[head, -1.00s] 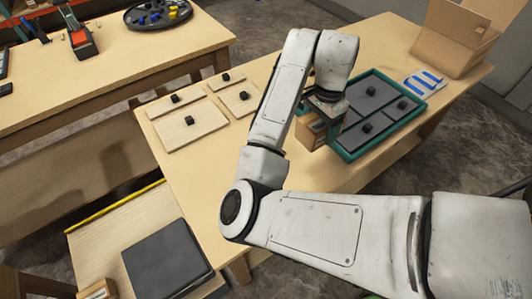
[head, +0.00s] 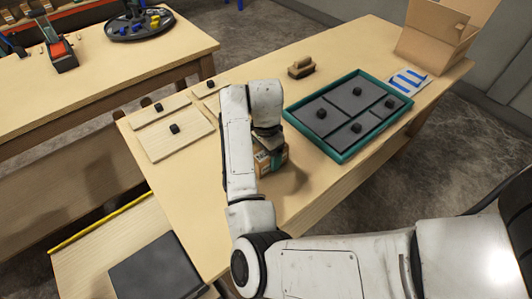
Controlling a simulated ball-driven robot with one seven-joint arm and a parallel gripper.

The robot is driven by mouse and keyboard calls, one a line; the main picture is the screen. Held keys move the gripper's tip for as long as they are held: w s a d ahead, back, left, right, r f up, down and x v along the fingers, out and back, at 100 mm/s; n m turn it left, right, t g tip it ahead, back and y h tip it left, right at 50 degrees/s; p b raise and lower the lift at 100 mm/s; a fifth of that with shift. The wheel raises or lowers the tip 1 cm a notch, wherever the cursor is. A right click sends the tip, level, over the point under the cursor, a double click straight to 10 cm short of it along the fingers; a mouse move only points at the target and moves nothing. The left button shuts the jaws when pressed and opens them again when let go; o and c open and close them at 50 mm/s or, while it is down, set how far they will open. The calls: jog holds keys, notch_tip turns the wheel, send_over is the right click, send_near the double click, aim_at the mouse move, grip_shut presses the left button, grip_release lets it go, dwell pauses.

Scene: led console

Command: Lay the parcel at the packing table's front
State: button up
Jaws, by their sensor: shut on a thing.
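The parcel (head: 272,161), a small brown cardboard box with a pale label, is in my gripper (head: 268,146) in the head view. The gripper is shut on it from above, and its fingers are largely hidden by my wrist. The parcel is over the packing table (head: 320,195), close to its front edge and left of the teal tray. A shadow lies on the table just right of it. I cannot tell whether its underside touches the tabletop. My arm hides the parcel's left side.
The teal tray (head: 343,157) holds dark panels with black knobs. Pale wooden panels (head: 178,143) with knobs lie at the left. A brown-handled block (head: 301,68) stands behind. An open carton (head: 440,35) and a blue-marked card (head: 408,80) are at the right. Bare tabletop surrounds the parcel.

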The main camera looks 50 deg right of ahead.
jog(key=shift+f, duration=0.2)
jog(key=shift+f, duration=0.1)
jog(key=o, duration=1.2)
notch_tip(320, 180, up, 12)
jog(key=shift+r+p, duration=0.2)
jog(key=shift+p, duration=0.75)
jog(key=shift+s+f, duration=0.1)
